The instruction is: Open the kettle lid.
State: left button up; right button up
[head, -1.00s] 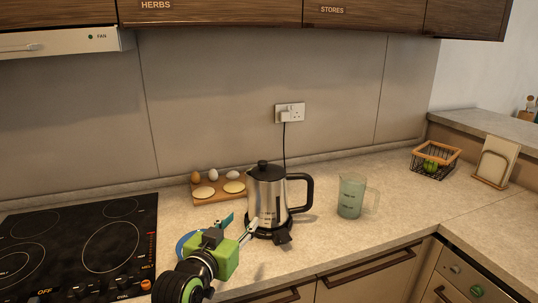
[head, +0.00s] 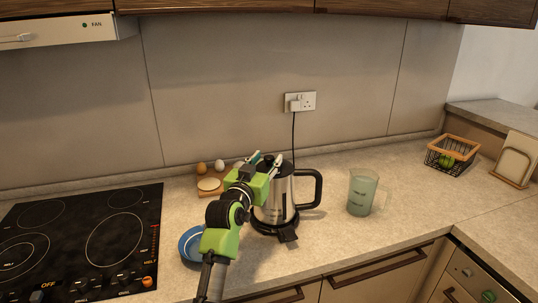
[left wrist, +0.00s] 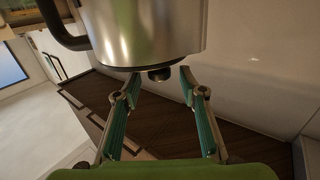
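The kettle (head: 283,206) is a steel jug with a black handle on its right, standing upright on its black base on the counter. Its dark lid is mostly hidden behind my left gripper (head: 267,160); the black lid knob (head: 269,156) shows between the fingers. In the left wrist view the kettle (left wrist: 145,35) appears upside down, with the knob (left wrist: 160,74) just ahead of and between the fingertips (left wrist: 160,80). My left gripper is open, its fingers apart with nothing held. The lid looks closed. My right gripper is not in view.
A jug (head: 362,192) of bluish liquid stands right of the kettle. A blue plate (head: 191,243) lies left of it, partly behind my arm. A board (head: 207,187) with eggs is behind. The hob (head: 80,240) is at left. A cord runs to the wall socket (head: 300,101).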

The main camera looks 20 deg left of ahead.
pick_arm(q)
jog(key=shift+w, duration=1.25)
grip_shut()
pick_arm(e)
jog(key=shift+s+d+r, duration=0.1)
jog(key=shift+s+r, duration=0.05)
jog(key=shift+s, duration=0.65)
